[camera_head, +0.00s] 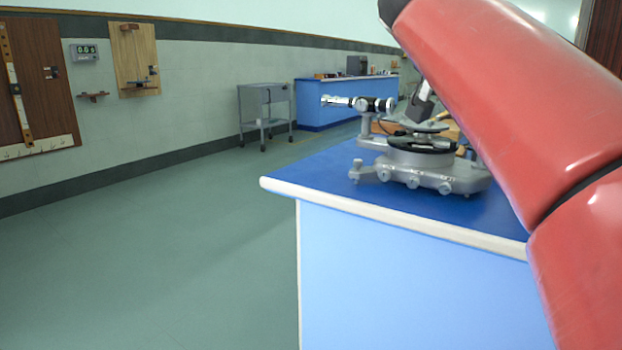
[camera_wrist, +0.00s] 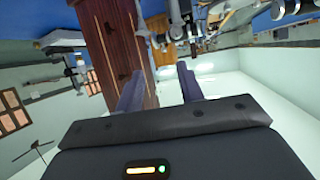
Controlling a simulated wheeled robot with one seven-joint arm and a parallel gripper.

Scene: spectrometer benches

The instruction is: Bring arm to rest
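My red arm (camera_head: 510,90) reaches across the right side of the head view, over the near bench. My gripper (camera_wrist: 160,82) shows in the wrist view with its two fingers apart and nothing between them. I cannot make out the gripper clearly in the head view. A grey spectrometer (camera_head: 420,170) with a black round table and a silver-and-black telescope tube stands on the blue bench top (camera_head: 335,172), left of and partly behind my arm. Metal instrument parts (camera_wrist: 190,20) show at the top of the wrist view, beyond the fingers.
The bench's pale edge (camera_head: 390,212) runs along its near side. Open green floor (camera_head: 150,260) lies to the left. A grey trolley (camera_head: 265,105) and another blue bench (camera_head: 335,100) stand farther back. Wooden boards (camera_head: 40,85) hang on the left wall.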

